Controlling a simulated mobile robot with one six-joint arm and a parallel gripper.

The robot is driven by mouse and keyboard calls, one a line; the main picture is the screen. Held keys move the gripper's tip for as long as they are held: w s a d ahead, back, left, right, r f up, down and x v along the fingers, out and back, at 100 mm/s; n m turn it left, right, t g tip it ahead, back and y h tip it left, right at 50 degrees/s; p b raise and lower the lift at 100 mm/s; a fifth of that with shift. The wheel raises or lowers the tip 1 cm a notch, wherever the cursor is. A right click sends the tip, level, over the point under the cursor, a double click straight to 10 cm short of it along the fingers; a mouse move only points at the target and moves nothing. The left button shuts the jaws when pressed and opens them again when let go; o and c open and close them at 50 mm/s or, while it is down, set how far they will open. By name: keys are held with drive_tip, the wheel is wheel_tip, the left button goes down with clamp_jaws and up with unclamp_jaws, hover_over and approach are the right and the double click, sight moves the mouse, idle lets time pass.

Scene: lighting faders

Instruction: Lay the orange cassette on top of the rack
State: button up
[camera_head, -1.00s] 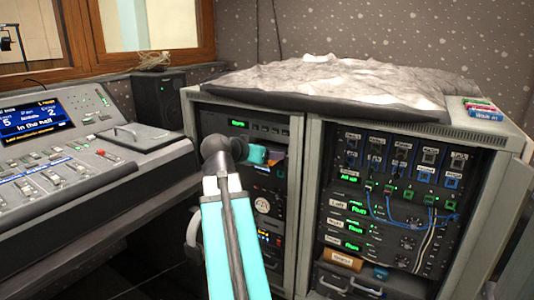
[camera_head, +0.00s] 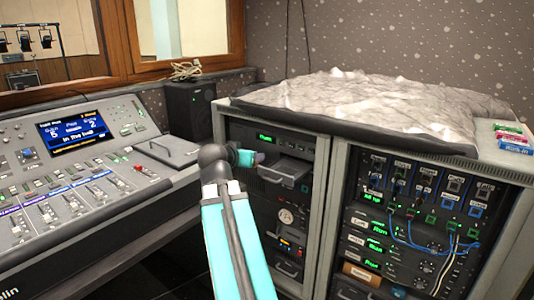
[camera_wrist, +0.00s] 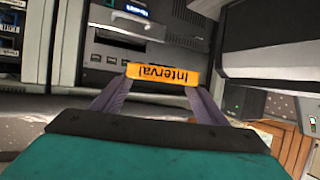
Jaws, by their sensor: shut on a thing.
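The orange cassette (camera_wrist: 163,75), labelled "Interval", is between the two fingers of my gripper (camera_wrist: 160,84) in the wrist view. The gripper is shut on it, and the label reads upside down there. In the head view my gripper (camera_head: 257,158) is in front of the left bay of the rack (camera_head: 322,185), below its top. The cassette cannot be made out in that view. The rack's top carries a crumpled grey-white sheet with a dark edge.
A grey drawer (camera_head: 284,172) stands out of the left bay beside my gripper. Pink, green and blue cassettes (camera_head: 511,137) lie at the right end of the rack top. A mixing desk (camera_head: 70,190) is at the left, with a black speaker (camera_head: 190,108) behind it. Blue cables (camera_head: 425,240) hang on the right bay.

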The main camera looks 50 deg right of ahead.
drive_tip(key=w+a+r+n+t+y+p, duration=0.35)
drive_tip(key=w+a+r+p, duration=0.25)
drive_tip(key=w+a+p, duration=0.35)
drive_tip(key=w+a+r+n+t+y+p, duration=0.2)
drive_tip(key=w+a+r+n+t+p, duration=0.15)
drive_tip(key=w+a+r+p, duration=0.55)
drive_tip(key=w+a+r+n+y+p, duration=0.2)
drive_tip(key=w+a+r+p, duration=0.1)
drive_tip(key=a, duration=0.7)
drive_tip(key=w+a+r+n+t+y+p, duration=0.1)
drive_tip(key=a+r+p, duration=0.4)
drive_tip(key=a, duration=0.6)
drive_tip(key=w+a+r+n+t+y+p, duration=0.1)
drive_tip(key=w+a+r+n+y+p, duration=0.3)
drive_tip(key=a+p, duration=0.4)
drive_tip(key=w+a, duration=0.1)
drive_tip(key=a, duration=0.2)
drive_tip(key=shift+w, duration=0.1)
